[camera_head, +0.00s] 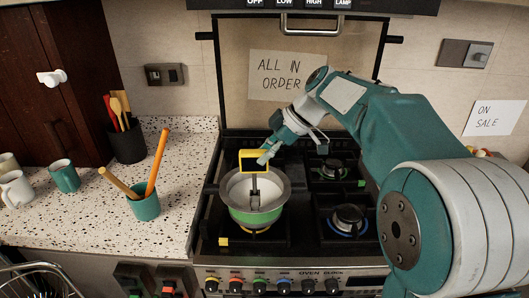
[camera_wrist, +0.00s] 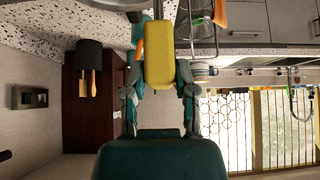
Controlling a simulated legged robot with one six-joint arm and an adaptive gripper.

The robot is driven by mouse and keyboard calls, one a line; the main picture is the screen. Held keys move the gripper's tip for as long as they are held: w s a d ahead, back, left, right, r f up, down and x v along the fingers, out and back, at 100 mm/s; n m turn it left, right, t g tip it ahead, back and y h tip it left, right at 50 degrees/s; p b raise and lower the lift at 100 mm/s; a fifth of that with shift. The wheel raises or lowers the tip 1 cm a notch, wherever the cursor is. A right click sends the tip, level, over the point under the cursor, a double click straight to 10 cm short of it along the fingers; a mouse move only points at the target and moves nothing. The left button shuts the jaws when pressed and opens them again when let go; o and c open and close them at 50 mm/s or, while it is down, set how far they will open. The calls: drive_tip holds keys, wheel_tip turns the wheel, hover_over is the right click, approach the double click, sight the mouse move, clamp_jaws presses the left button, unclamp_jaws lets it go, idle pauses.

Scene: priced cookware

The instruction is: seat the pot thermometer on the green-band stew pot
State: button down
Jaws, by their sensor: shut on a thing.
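The pot thermometer (camera_head: 247,154) has a yellow head and a grey stem with a dark piece that hangs down in front of the open pot. The green-band stew pot (camera_head: 256,215) is a grey pot with a wide rim and a green band, upright on the front left burner. My gripper (camera_head: 266,156) is shut on the thermometer above the pot's opening. In the wrist view, the yellow head (camera_wrist: 158,55) sits between my gripper's fingers (camera_wrist: 158,90). I cannot tell whether the stem touches the pot's rim or wall.
Two burners on the right (camera_head: 348,216) are empty. On the speckled counter (camera_head: 165,215) at left stand a teal cup (camera_head: 145,207) with two sticks, a dark utensil holder (camera_head: 127,145) and several mugs (camera_head: 64,177). A splash panel (camera_head: 300,95) with a sign stands behind the stove.

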drive_tip(key=shift+f, duration=3.65)
drive_tip(key=shift+c, duration=1.7)
unclamp_jaws()
drive_tip(key=o, duration=0.3)
drive_tip(key=shift+o, duration=0.2)
drive_tip(key=shift+r, duration=0.15)
